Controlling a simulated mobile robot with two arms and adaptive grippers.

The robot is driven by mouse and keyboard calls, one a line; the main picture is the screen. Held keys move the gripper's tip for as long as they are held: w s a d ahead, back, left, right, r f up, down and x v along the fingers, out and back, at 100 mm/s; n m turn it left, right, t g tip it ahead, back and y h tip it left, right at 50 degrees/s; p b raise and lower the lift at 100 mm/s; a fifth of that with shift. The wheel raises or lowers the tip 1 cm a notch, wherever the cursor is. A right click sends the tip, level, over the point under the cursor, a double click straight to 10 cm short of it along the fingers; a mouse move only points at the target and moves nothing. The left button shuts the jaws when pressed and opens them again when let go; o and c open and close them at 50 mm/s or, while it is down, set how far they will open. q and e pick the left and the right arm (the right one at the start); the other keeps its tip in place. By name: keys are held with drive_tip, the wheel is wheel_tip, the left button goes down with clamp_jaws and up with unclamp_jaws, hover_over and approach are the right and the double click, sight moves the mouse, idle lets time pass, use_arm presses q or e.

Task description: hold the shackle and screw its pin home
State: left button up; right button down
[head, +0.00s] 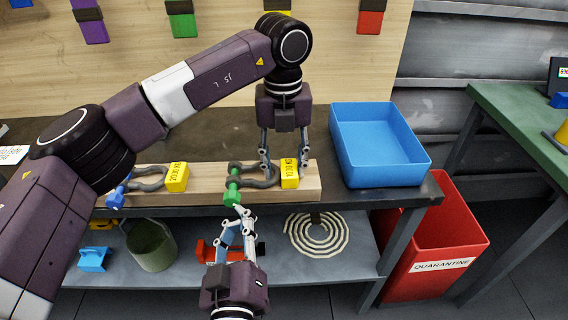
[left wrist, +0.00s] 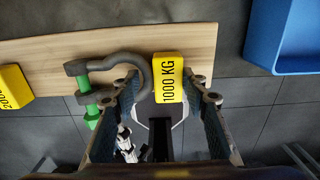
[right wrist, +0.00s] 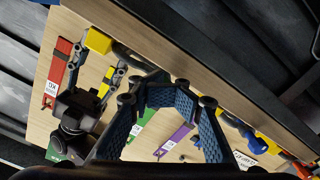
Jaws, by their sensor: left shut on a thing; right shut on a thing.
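The grey shackle (head: 262,183) with a green pin (head: 232,188) lies at the right part of the wooden board (head: 210,196). Its yellow block (head: 289,174) reads 1000 KG. My right gripper (head: 239,212) reaches up from the front and is shut on the pin's lower end. In the right wrist view its fingers (right wrist: 168,88) hide the pin.
A second shackle (head: 150,180) with a blue pin and yellow block lies left on the board. A blue bin (head: 378,150) stands right on the bench; a red QUARANTINE bin (head: 440,240) is below. A bucket (head: 151,246) and coiled rope (head: 318,236) are on the lower shelf.

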drive_tip(key=shift+a, duration=0.5)
drive_tip(key=shift+w+a, duration=0.1)
drive_tip(key=shift+a, duration=0.05)
drive_tip(key=shift+f, duration=0.15)
drive_tip(key=s, duration=0.6)
drive_tip(key=shift+s+f, duration=0.15)
drive_tip(key=shift+f, duration=0.25)
